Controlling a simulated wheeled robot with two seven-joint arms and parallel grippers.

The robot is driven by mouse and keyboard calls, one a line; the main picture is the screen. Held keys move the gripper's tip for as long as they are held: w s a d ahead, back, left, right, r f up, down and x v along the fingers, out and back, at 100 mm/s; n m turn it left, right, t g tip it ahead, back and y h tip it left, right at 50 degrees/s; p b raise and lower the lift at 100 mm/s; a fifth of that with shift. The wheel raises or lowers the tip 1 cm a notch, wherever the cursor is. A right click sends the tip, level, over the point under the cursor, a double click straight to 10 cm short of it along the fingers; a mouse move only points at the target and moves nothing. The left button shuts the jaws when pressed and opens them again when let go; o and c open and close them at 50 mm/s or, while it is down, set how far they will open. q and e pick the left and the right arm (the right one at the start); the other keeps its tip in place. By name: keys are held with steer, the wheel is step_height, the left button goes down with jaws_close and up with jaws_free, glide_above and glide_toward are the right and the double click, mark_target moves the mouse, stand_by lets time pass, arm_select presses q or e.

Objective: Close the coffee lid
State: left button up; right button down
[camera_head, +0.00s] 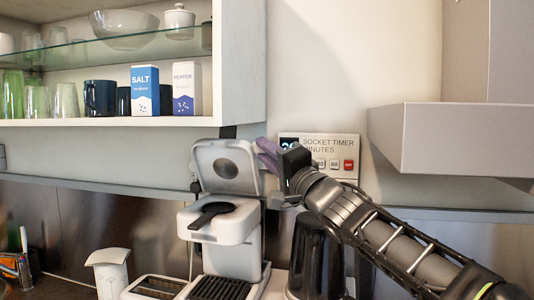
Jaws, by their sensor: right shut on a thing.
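The white coffee machine (237,260) stands on the counter. Its lid (207,158) is raised, tilted up at the back, with its inner face and round dark centre towards me. The black part (212,213) on the machine's top lies uncovered below it. My right gripper (268,153) reaches in from the right with its purple fingers at the lid's upper right edge. It is shut on the lid there, though the wrist partly hides the contact. My left gripper is not in view.
A dark jug (312,258) stands right of the machine under my right arm. A toaster (157,287) and white container (108,270) are to the left. A socket timer panel (345,146) is on the wall behind the gripper. A shelf (110,122) overhangs upper left, a hood (450,140) upper right.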

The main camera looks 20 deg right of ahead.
steer(key=shift+f, duration=0.1)
stand_by(0.7)
steer(key=shift+s+a+f+n+b, duration=0.15)
steer(key=shift+s+f+n+b, duration=0.15)
steer(key=shift+b, duration=0.55)
steer(key=s+a+f+n+t+y+b, duration=0.1)
steer(key=s+a+f+n+y+b, duration=0.1)
steer(key=s+f+n+y+b, duration=0.2)
steer(key=shift+a+f+n+y+b, duration=0.35)
steer(key=shift+f+n+y+b, duration=0.35)
steer(key=shift+n+y+b, duration=1.75)
steer(key=shift+s+n+h+b, duration=0.1)
steer(key=shift+n+h+b, duration=0.25)
steer(key=shift+h+b, duration=0.4)
steer(key=c, duration=1.2)
jaws_free()
